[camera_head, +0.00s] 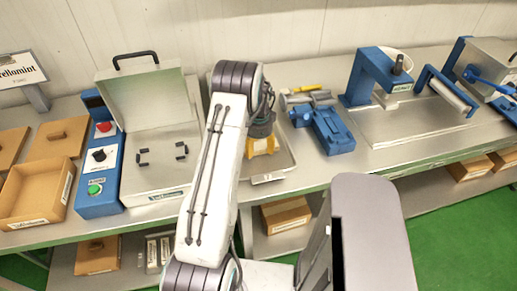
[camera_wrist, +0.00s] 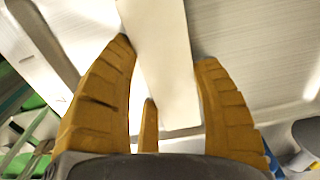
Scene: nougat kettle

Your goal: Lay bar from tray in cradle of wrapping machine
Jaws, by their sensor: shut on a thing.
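My gripper (camera_head: 262,147), with yellow fingers, is low over the shallow grey metal tray (camera_head: 289,158) in the head view. The arm hides part of the tray. In the wrist view my gripper (camera_wrist: 166,58) is shut on a pale cream bar (camera_wrist: 163,70), which extends past the fingertips toward the top edge. I cannot tell whether the bar still touches the tray. A machine with a raised grey lid (camera_head: 152,98) stands left of my arm. Two small dark holders (camera_head: 143,157) sit apart on its bare bed and may be the cradle; nothing lies across them.
A blue control box (camera_head: 98,160) with red and green buttons adjoins the machine. Brown boxes (camera_head: 28,190) stand at the far left. A blue fixture (camera_head: 332,130) is right of the tray. A larger blue machine (camera_head: 378,80) stands further right.

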